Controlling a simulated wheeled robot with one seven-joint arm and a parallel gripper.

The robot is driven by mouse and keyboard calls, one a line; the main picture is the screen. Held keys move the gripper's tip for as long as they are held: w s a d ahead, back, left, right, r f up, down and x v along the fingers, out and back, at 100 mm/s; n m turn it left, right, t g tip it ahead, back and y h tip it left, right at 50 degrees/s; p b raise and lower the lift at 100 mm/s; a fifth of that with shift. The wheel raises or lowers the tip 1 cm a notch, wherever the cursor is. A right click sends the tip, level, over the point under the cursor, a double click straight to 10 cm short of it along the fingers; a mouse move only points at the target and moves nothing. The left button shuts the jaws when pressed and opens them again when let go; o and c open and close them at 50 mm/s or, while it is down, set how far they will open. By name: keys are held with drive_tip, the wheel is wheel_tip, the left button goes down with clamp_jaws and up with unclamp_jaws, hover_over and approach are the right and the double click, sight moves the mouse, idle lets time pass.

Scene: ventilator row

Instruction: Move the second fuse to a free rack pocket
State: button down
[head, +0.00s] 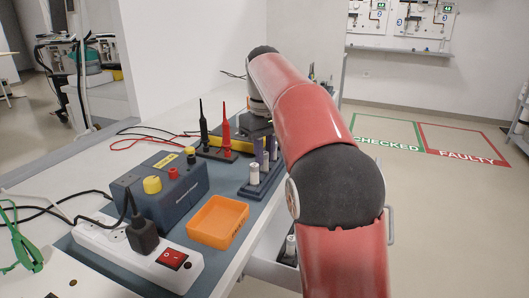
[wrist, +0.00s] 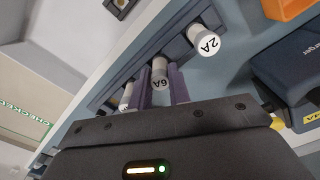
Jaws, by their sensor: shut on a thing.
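A blue rack (head: 245,190) holds a row of white fuses. My gripper (wrist: 163,88) has its two purple fingers on either side of the middle fuse (wrist: 160,67), shut on it; its label seems to read 6A upside down. The nearest fuse in the head view (head: 254,174) stands upright in the rack. A fuse marked 2A (wrist: 208,42) is on one side of the held one, and another white fuse (wrist: 126,96) is on the other. I cannot tell whether the held fuse is seated or slightly raised. My arm and fingers partly hide the rack's far end.
An orange tray (head: 217,221) lies in front of the rack. A blue charger box (head: 165,188) and a white power strip (head: 140,247) stand to the left. Black and red probes (head: 226,128) stand behind. An open drawer (head: 274,268) sticks out below the bench edge.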

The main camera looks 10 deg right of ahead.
drive_tip(key=c, duration=1.2)
unclamp_jaws()
drive_tip(key=shift+c, duration=0.2)
